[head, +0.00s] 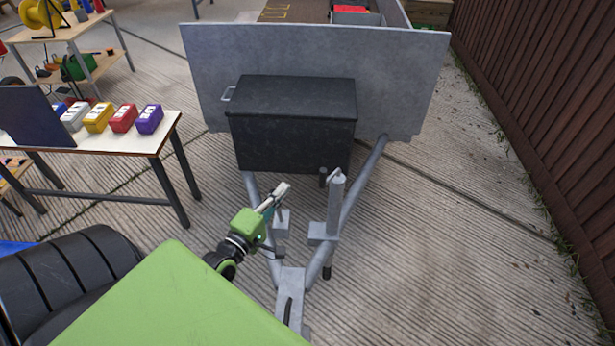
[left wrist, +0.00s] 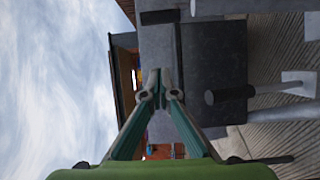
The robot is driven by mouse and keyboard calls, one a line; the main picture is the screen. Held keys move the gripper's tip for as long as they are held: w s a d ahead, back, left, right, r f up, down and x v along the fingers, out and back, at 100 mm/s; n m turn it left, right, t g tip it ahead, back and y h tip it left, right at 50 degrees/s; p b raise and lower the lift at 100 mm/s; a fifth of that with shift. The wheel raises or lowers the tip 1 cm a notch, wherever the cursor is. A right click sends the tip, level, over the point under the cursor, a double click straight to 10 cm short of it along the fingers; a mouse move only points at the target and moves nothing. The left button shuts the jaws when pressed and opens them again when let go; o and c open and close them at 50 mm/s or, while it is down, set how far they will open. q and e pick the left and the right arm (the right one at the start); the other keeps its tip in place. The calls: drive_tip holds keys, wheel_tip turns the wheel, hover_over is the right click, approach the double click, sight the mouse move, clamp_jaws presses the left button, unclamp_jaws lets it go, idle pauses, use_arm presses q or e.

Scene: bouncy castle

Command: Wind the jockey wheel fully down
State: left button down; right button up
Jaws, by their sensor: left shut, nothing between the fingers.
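The jockey wheel (head: 334,208) is a grey upright post clamped to the trailer's A-frame drawbar (head: 359,194). A small crank with a dark grip (head: 323,177) is at its top. The dark grip also shows in the left wrist view (left wrist: 228,94), to the right of the fingers. The lower end of the post shows below the frame; the wheel itself is hard to make out. My left gripper (head: 283,190) is shut and empty, left of the crank and apart from it. Its fingertips meet in the left wrist view (left wrist: 160,88). My right gripper is not in view.
A black box (head: 292,128) sits on the drawbar before the grey trailer panel (head: 410,75). A table (head: 150,143) with coloured boxes stands at left, with a black ribbed object (head: 60,275) below it. A brown fence (head: 540,110) lines the right. Concrete right of the drawbar is clear.

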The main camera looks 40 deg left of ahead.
use_arm(q)
drive_tip(key=w+d+p, duration=0.3)
drive_tip(key=w, duration=0.6)
drive_tip(key=shift+d, duration=0.25)
drive_tip(key=shift+w, duration=0.1)
idle(0.3)
